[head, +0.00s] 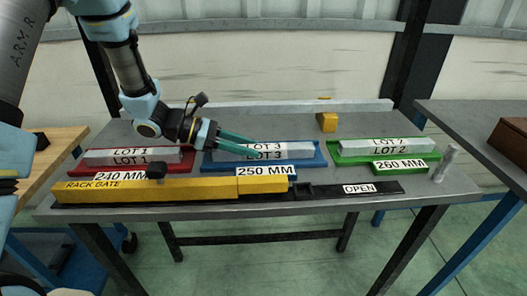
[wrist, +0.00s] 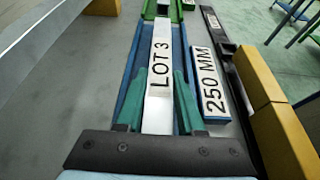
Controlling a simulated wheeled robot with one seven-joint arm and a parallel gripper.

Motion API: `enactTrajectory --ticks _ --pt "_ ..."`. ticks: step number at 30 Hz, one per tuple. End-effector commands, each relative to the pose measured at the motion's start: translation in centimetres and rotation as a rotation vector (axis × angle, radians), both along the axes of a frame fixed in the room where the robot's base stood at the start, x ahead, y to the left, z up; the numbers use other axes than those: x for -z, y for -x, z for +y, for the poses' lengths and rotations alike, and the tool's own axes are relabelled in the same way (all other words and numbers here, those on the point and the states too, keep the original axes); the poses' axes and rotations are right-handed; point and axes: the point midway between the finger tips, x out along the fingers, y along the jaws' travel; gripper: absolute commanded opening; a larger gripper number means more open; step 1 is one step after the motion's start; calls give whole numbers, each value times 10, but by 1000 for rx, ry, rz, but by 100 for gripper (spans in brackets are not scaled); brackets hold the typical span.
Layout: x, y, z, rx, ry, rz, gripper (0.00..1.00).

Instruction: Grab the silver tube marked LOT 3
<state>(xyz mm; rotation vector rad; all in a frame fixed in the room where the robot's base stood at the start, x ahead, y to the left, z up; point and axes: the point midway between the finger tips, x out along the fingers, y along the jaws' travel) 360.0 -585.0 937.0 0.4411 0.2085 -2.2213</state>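The silver tube marked LOT 3 (head: 290,150) lies in a blue tray (head: 318,163) at the middle of the grey table. In the wrist view the tube (wrist: 160,60) runs lengthwise away from me, its LOT 3 label facing up. My gripper (head: 256,148) reaches in from the left over the tray, its teal fingers covering part of the tube. In the wrist view my gripper (wrist: 159,80) is open, one finger on each side of the tube, with gaps visible near the tips. I cannot tell how far the fingers are above the tray floor.
A red tray with the LOT 1 tube (head: 158,152) is left; a green tray with the LOT 2 tube (head: 385,145) is right. A yellow rack gate (head: 170,189) runs along the front edge, beside an OPEN label (head: 358,188). A yellow block (head: 326,122) stands behind.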

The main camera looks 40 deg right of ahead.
Motion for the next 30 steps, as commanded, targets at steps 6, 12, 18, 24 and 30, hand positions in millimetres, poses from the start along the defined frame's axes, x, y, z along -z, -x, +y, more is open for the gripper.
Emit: enactTrajectory --ticks 6,12,18,24,30 --pt "0 0 0 0 0 0 11" --pt "0 0 0 0 0 0 0" --pt "0 0 0 0 0 0 0" --pt "-1 0 0 0 2 1 0" --pt "-2 0 0 1 3 0 0"
